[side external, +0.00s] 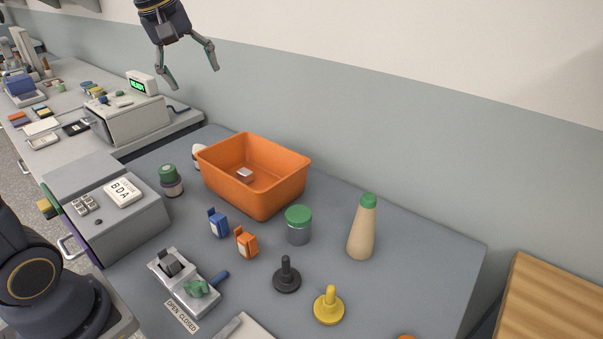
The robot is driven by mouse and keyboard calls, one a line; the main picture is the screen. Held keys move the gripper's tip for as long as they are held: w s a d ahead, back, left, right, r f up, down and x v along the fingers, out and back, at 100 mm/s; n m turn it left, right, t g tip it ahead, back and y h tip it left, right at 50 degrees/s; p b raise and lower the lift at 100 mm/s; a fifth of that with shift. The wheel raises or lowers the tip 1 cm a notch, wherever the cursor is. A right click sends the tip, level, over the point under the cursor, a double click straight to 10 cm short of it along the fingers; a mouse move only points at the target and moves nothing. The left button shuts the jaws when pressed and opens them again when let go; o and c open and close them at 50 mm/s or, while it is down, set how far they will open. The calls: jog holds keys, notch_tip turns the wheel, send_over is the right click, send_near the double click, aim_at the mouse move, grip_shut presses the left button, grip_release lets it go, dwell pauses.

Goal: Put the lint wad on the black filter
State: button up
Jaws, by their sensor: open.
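My gripper (194,78) is open and empty, high above the table at the upper left, with its fingers spread and pointing down. I cannot pick out a lint wad for certain. A small pale block (244,174) lies inside the orange bin, and a whitish rounded object (199,153) shows partly behind the bin's left corner. No thing is plainly a black filter. A black round-based piece with an upright knob (287,277) stands on the table in front, beside a similar yellow one (328,307).
The orange bin (282,194) stands mid-table. Around it are a dark green-lidded jar (172,182), a grey green-lidded jar (298,226), a tan cone (363,232), blue (218,223) and orange (246,242) small pieces, and a switch fixture (187,284).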

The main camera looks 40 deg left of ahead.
jog(key=s+d+f+m+t, duration=0.1)
jog(key=s+d+f+m, duration=0.3)
jog(key=s, duration=0.4)
jog(key=s+d+f+m, duration=0.4)
jog(key=s+d+m, duration=0.2)
jog(key=s+m, duration=0.2)
jog(key=shift+s+f+m+t, duration=0.3)
jog(key=shift+s+t, duration=0.1)
jog(key=shift+s, duration=0.2)
